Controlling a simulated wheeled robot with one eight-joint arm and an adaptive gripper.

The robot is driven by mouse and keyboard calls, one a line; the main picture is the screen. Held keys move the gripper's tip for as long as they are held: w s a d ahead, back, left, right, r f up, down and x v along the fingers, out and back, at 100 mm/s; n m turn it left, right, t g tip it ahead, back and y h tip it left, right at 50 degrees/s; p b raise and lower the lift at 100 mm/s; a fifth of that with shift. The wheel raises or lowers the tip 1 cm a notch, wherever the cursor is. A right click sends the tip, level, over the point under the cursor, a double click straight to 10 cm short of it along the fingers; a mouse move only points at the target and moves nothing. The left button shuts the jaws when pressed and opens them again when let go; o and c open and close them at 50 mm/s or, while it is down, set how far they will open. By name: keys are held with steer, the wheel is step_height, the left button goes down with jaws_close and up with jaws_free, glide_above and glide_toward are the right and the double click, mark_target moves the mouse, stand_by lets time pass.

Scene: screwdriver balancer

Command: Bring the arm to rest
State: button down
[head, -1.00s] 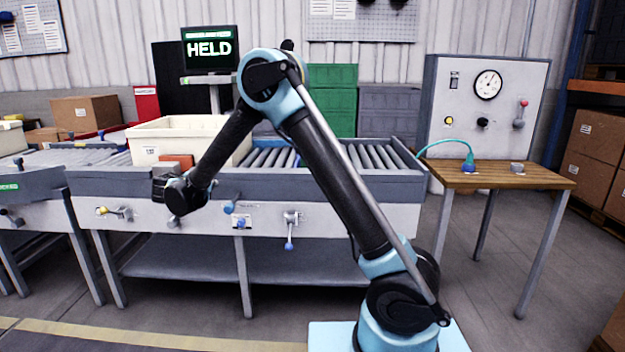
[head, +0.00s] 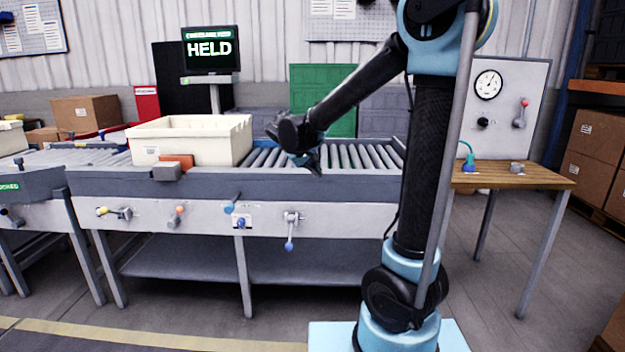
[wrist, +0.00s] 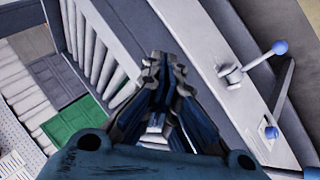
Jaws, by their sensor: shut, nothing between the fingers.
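My gripper (head: 312,165) hangs in the air in front of the roller conveyor, near its front rail in the head view. In the wrist view my gripper (wrist: 160,62) has its fingers together with nothing between them. It looks apart from the conveyor, the levers and the cream tote. My arm stands upright at the right of the head view, with its forearm reaching down to the left.
A cream tote (head: 190,142) sits on the conveyor, with an orange block (head: 177,160) at its front. The conveyor rail (head: 345,187) carries several levers, one blue-tipped (head: 289,244). A monitor (head: 210,49) reads HELD. A wooden table (head: 515,178) stands right.

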steer(key=s+d+f+m+g+y, duration=0.2)
steer(key=s+d+f+m+g, duration=0.15)
steer(key=s+d, duration=1.3)
steer(key=s+f+m+y, duration=0.1)
steer(key=s+f, duration=0.4)
steer(key=s, duration=0.3)
steer(key=s+d+f+g+y, duration=0.1)
steer(key=s+f, duration=0.3)
steer(key=s, duration=0.4)
steer(key=shift+s+d+f+m+y, duration=0.25)
steer(key=shift+d+f+m+y, duration=0.1)
steer(key=shift+y, duration=0.25)
steer(key=shift+g, duration=0.25)
steer(key=shift+w+f, duration=0.2)
steer(key=shift+w, duration=0.25)
